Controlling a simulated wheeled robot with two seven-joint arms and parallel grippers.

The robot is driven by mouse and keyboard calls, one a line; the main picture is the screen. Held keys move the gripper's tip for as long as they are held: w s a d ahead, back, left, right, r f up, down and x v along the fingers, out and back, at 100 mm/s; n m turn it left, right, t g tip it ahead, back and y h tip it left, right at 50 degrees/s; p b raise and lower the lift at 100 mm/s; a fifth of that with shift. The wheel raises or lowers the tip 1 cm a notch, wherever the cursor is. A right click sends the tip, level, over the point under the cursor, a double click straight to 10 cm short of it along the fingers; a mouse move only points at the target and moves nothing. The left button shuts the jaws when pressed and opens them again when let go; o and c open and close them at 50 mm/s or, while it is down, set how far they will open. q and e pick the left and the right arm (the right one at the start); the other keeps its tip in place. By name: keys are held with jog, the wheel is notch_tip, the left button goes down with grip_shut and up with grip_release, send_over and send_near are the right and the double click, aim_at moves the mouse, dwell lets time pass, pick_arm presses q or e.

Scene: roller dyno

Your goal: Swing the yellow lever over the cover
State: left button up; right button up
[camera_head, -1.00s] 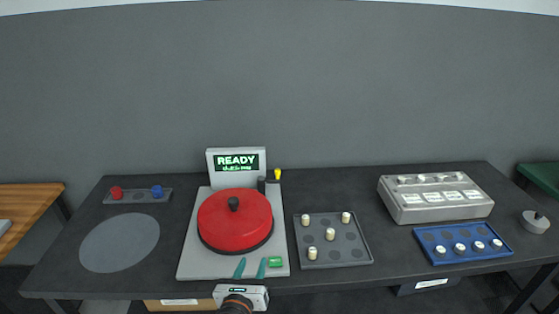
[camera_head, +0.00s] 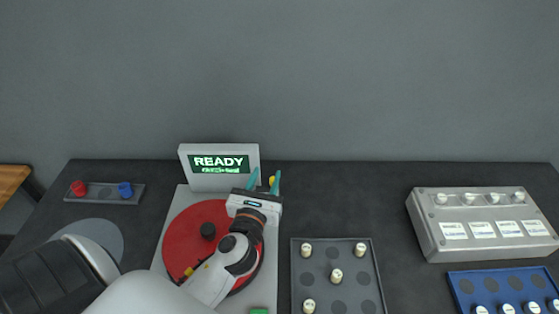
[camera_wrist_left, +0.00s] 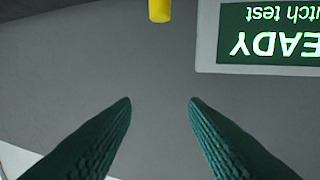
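The yellow lever's tip (camera_head: 272,180) shows behind my left gripper (camera_head: 264,181) in the head view, beside the right finger; its lower part is hidden. In the left wrist view the yellow lever (camera_wrist_left: 159,10) is at the top edge, centred beyond the open fingertips (camera_wrist_left: 160,101) and apart from them. The red round cover (camera_head: 183,240) with a black knob (camera_head: 208,231) lies on the pale base plate (camera_head: 171,218), partly hidden by my left arm. My left gripper is open and empty, near the plate's back right corner. My right gripper is not in view.
A display reading READY (camera_head: 220,161) stands at the plate's back, close left of my left gripper. A peg tray (camera_head: 298,270) lies right of the plate. A grey box (camera_head: 480,255) and blue tray (camera_head: 458,272) are further right. Table behind the peg tray is clear.

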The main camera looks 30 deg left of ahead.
aim_at(272, 182)
pick_arm(q)
notch_tip(272, 182, down, 9)
jog(key=b, duration=0.4)
jog(key=p+x, duration=0.1)
jog(key=x, duration=0.2)
jog(key=r+p+x, duration=0.1)
jog(key=x, duration=0.2)
jog(key=shift+r, duration=0.1)
jog(key=shift+w+a, duration=0.2)
jog(key=shift+w, duration=0.4)
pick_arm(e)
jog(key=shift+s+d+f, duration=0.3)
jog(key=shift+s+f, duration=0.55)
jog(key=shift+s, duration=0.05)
pick_arm(q)
jog(key=shift+c, duration=0.3)
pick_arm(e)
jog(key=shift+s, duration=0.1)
pick_arm(q)
grip_shut()
